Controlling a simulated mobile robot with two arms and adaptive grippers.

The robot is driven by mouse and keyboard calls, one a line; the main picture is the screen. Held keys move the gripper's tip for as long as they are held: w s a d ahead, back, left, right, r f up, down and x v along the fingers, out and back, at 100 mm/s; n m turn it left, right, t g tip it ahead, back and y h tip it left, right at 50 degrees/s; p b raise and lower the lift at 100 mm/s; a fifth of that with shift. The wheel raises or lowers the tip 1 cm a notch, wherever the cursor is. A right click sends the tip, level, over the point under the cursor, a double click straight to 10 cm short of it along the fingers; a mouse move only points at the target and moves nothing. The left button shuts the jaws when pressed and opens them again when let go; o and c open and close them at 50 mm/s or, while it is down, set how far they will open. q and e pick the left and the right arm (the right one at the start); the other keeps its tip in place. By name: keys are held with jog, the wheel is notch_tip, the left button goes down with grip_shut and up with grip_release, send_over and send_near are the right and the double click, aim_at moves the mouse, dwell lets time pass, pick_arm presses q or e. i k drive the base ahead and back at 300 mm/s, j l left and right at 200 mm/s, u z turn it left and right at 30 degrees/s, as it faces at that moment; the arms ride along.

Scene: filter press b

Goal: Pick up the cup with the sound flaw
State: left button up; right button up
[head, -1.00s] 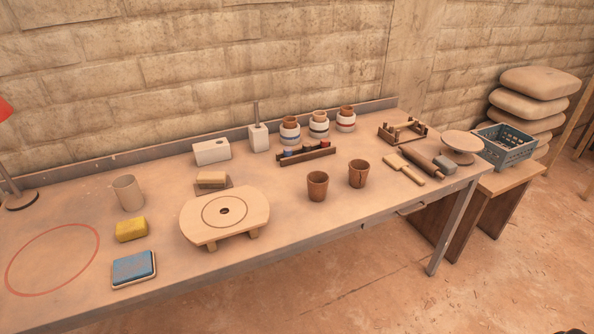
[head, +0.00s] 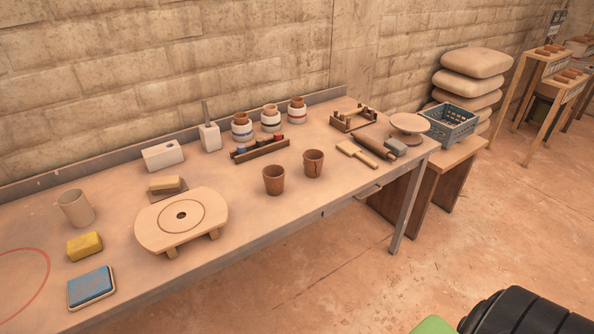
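Two small brown clay cups stand upright near the front edge of the table (head: 240,243). The left brown cup (head: 273,181) shows no clear mark on its visible side. The right brown cup (head: 313,164) has a thin dark line running down from its rim, like a crack. The two cups stand close together but apart. Neither of my grippers can be made out in the head view.
A round-topped wooden stand (head: 181,216), yellow sponge (head: 84,246) and blue pad (head: 90,287) are left of the cups. A rack of small bottles (head: 260,151) and banded jars (head: 270,118) are behind. A wooden paddle (head: 357,154), rolling pin (head: 374,147) and blue-grey crate (head: 450,125) are right.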

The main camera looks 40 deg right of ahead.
aim_at(273, 174)
jog(key=i+l, duration=0.1)
jog(key=l, duration=0.55)
jog(key=i+l, duration=0.1)
jog(key=l, duration=1.15)
jog(key=i+l+u, duration=0.1)
jog(key=l, duration=0.55)
jog(key=i, duration=0.05)
